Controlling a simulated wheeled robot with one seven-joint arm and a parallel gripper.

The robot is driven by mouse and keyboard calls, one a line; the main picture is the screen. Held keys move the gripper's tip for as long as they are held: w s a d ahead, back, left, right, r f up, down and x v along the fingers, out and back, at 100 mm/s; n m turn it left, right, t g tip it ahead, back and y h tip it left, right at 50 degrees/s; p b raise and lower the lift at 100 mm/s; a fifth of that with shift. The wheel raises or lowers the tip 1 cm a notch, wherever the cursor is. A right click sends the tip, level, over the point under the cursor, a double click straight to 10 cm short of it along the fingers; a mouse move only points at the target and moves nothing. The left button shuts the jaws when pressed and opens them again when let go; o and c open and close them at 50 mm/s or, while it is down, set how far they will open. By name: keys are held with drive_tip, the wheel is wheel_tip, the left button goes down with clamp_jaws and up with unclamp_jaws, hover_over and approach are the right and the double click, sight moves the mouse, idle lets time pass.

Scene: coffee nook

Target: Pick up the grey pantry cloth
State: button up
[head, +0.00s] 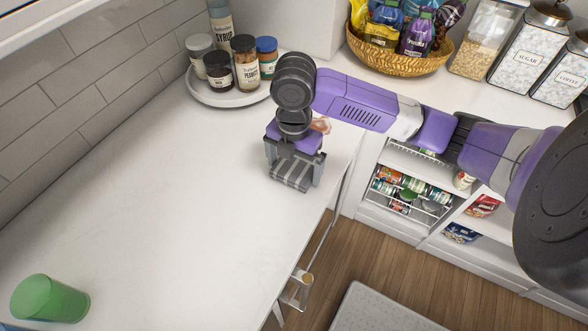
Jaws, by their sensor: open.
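The grey pantry cloth (291,175) is a small striped grey piece on the white counter, near the counter's right edge. My gripper (294,170) points down over it with its jaws open. One finger is at the cloth's left side and the other at its right side. Part of the cloth is hidden under the gripper body. I cannot tell whether the fingers touch it.
A small pinkish thing (321,125) is partly hidden behind my gripper. A round tray (233,101) with several jars stands behind. A gold basket (405,64) of snacks and several canisters (527,55) stand at the back. A green cup (48,299) is front left. The counter's middle is clear.

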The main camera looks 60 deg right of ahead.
sight(295, 169)
drive_tip(key=c, duration=1.1)
wheel_tip(295, 169, up, 20)
drive_tip(key=o, duration=0.6)
drive_tip(key=c, duration=0.4)
